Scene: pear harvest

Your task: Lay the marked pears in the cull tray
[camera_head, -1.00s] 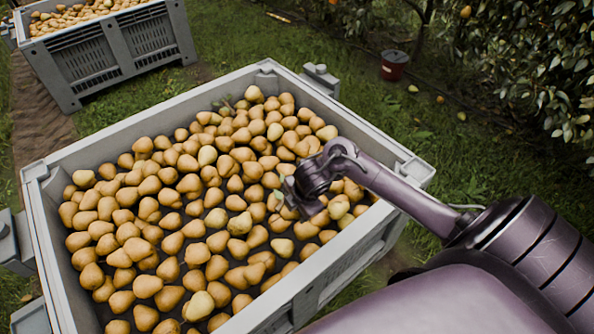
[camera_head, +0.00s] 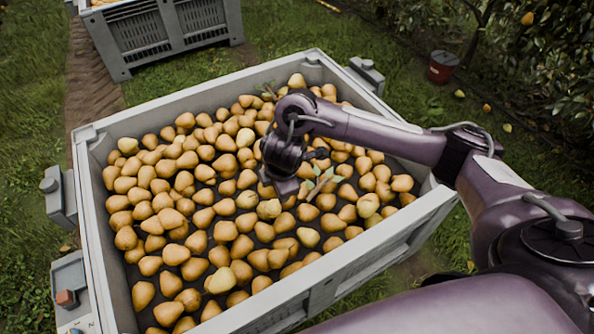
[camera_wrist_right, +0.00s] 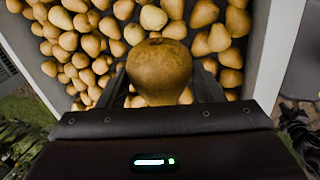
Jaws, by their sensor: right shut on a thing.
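My right gripper (camera_head: 286,187) is over the pears, inside the right half of the large grey bin (camera_head: 205,101). In the right wrist view it is shut on a brown pear (camera_wrist_right: 160,66), which sits between the fingers; any mark on it is hard to make out. Many loose pears (camera_head: 190,205) fill the bin in a layer. A few are paler, such as the pale pear (camera_head: 220,280) near the front and another pale pear (camera_head: 368,204) at the right. I cannot identify the cull tray with certainty. My left gripper is not in view.
Green leaves (camera_head: 322,184) lie among the pears beside my gripper. Grey fittings stand outside the bin's left side, one with a small reddish block (camera_head: 66,298). A second pear bin (camera_head: 165,38) stands behind, and a red bucket (camera_head: 442,67) on the grass.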

